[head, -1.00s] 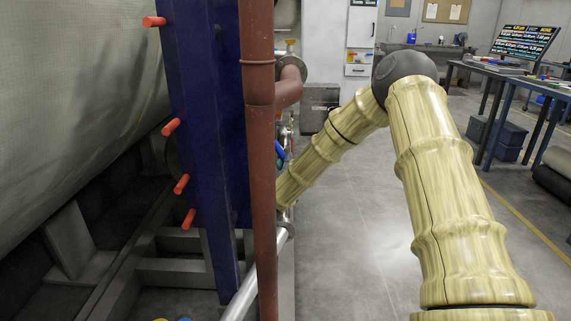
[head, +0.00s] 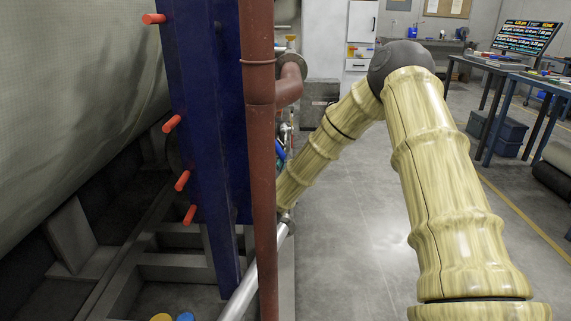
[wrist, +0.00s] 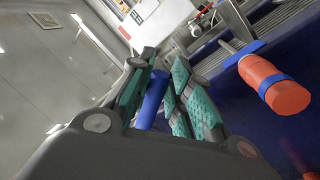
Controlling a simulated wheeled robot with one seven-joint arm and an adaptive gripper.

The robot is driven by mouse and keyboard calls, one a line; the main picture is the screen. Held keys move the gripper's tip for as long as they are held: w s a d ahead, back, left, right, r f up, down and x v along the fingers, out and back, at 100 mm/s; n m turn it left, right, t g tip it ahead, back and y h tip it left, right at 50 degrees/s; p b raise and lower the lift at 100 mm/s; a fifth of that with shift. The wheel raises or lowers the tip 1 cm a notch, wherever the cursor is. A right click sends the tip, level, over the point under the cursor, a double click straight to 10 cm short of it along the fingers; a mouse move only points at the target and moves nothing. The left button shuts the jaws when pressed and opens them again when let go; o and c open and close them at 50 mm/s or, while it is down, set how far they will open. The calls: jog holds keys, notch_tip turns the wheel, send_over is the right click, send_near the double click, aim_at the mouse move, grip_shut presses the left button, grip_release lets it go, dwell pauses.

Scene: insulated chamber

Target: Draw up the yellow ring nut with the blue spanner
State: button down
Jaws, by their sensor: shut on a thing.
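In the wrist view my gripper (wrist: 165,62), with green-padded fingers, is closed around a blue bar (wrist: 153,97), which I take to be the blue spanner's handle. The spanner's far end is hidden by the fingers. In the head view a small blue piece (head: 280,150) shows just right of the red-brown pipe; I cannot tell whether it is the spanner. I cannot make out the yellow ring nut for certain in either view.
The red-brown pipe (head: 260,150) stands upright before a dark blue plate (head: 205,130) with orange pegs (head: 171,123). An orange cylinder with a blue band (wrist: 272,84) is close right of my fingers. Yellow (head: 160,317) and blue (head: 185,317) round pieces lie low. Floor (head: 355,240) is free.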

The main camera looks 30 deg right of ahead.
jog(key=shift+p+v, duration=0.4)
jog(key=shift+v, duration=0.7)
jog(key=shift+s+d+r, duration=0.15)
jog(key=shift+r, duration=0.1)
jog(key=s+d+r+n+t+y+p, duration=0.1)
jog(key=s+d+r+n+t+p, duration=0.15)
jog(key=r+n+p, duration=0.6)
jog(key=s+d+r+n+t+y+p, duration=0.2)
jog(key=s+d+r+n+p, duration=0.3)
jog(key=p, duration=0.6)
jog(key=w+d+n, duration=0.1)
jog(key=w+d, duration=0.1)
jog(key=w, duration=0.5)
jog(key=shift+w+f+p, duration=0.2)
jog(key=shift+p, duration=0.2)
jog(key=shift+d+g, duration=0.1)
jog(key=shift+g, duration=0.15)
jog(key=shift+x, duration=0.8)
dwell(2.5)
